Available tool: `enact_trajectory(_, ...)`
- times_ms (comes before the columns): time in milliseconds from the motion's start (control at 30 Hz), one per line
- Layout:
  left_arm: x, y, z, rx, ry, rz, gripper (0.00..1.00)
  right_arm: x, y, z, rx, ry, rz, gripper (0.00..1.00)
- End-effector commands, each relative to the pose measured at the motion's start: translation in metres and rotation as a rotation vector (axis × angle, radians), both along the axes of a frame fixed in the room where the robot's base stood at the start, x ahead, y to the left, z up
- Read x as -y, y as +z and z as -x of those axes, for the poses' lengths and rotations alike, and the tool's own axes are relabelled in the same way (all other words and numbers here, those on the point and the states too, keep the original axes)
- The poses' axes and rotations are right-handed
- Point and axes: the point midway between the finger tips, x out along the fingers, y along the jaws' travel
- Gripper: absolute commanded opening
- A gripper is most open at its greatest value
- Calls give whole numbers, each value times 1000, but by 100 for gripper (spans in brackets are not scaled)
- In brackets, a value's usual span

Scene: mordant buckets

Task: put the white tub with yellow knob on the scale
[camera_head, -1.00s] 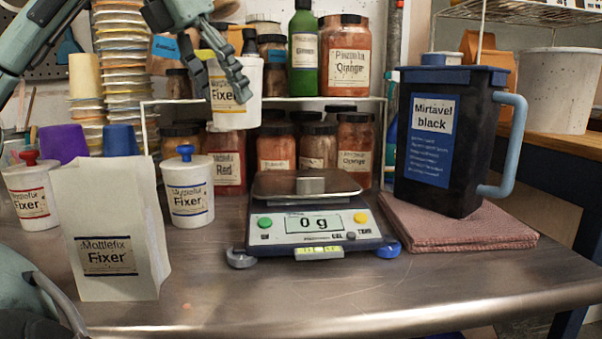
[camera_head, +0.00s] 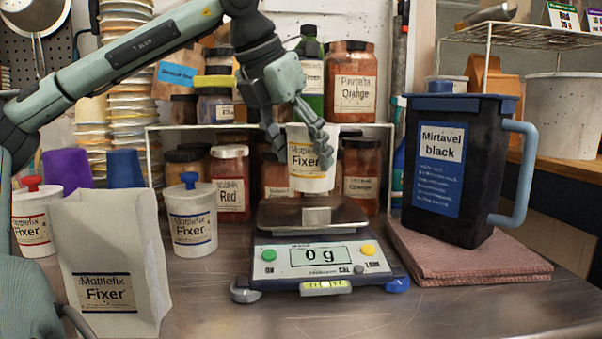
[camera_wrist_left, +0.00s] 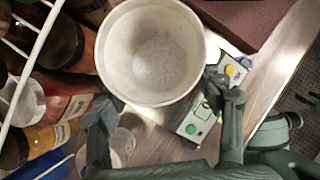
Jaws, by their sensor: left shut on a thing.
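My left gripper (camera_head: 301,153) is shut on a white tub (camera_head: 311,176) labelled Mottlefix Fixer. It holds the tub upright, over the rear of the scale's pan in the head view; a gap to the pan is hard to judge. In the left wrist view the tub (camera_wrist_left: 155,50) is open at the top, with pale grains inside; no lid or yellow knob shows on it. The scale (camera_head: 319,258) reads 0 g. A bright square patch lies on its metal pan, block or reflection I cannot tell. My right gripper is not in view.
A paper bag (camera_head: 108,262), a blue-knobbed white tub (camera_head: 193,218) and a red-knobbed one (camera_head: 32,222) stand at left. A black jug (camera_head: 445,170) stands on a folded pink cloth (camera_head: 470,262) at right. A jar rack (camera_head: 390,165) is behind.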

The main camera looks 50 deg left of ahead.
Motion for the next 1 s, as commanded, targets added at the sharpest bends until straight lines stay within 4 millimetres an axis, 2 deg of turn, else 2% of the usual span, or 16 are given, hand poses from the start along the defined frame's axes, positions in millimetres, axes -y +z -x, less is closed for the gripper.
enact_trajectory(100,1,-19,0,-1,-2,4,36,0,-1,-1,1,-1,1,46)
enact_trajectory(233,0,-35,0,-1,-2,4,36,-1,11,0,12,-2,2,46)
enact_trajectory(367,0,-38,0,0,-1,0,36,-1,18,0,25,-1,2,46)
enact_trajectory(533,0,-38,0,0,0,1,36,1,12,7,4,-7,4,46)
enact_trajectory(667,0,-39,0,0,0,1,36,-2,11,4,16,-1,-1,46)
enact_trajectory(700,0,-39,0,-1,0,1,71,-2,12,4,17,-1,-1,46)
enact_trajectory(833,0,-39,0,-1,0,1,87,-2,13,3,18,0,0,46)
enact_trajectory(1000,0,-39,0,-1,0,1,89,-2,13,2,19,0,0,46)
